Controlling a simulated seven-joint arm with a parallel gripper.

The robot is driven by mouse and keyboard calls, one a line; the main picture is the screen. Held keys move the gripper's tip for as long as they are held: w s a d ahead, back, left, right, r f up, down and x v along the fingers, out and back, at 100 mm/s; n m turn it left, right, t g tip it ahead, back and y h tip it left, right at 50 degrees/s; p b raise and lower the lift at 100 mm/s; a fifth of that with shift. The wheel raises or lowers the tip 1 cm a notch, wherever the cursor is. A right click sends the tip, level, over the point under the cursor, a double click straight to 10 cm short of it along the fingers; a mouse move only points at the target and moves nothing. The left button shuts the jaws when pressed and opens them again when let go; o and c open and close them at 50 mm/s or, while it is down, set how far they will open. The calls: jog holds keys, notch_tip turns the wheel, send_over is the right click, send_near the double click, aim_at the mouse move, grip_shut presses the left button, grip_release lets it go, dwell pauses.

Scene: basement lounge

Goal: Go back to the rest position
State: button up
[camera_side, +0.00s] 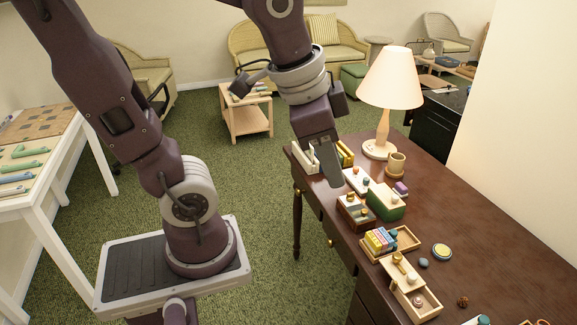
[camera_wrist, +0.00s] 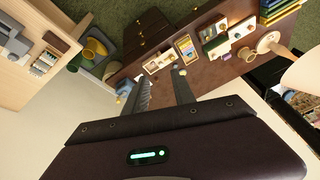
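My gripper (camera_side: 332,178) hangs above the far left part of the brown desk (camera_side: 480,240) in the side view, with its fingers pointing down. In the wrist view my gripper (camera_wrist: 161,78) shows two dark fingers with a clear gap between them. It is open and nothing is held between the fingers. Small boxes on the desk lie below and beyond the fingertips. The exact height over the desk is hard to tell.
A lamp (camera_side: 390,85) and a wooden cup (camera_side: 396,163) stand right of my gripper. A green box (camera_side: 386,203), a brown box (camera_side: 355,214) and a pale wooden box (camera_side: 409,290) crowd the desk's left side. A white table (camera_side: 45,185) stands far left.

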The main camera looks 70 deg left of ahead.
jog(key=s+n+t, duration=0.1)
jog(key=s+n, duration=0.3)
jog(key=s, duration=0.3)
jog(key=shift+a, duration=0.3)
jog(key=shift+w, duration=0.1)
dwell(0.6)
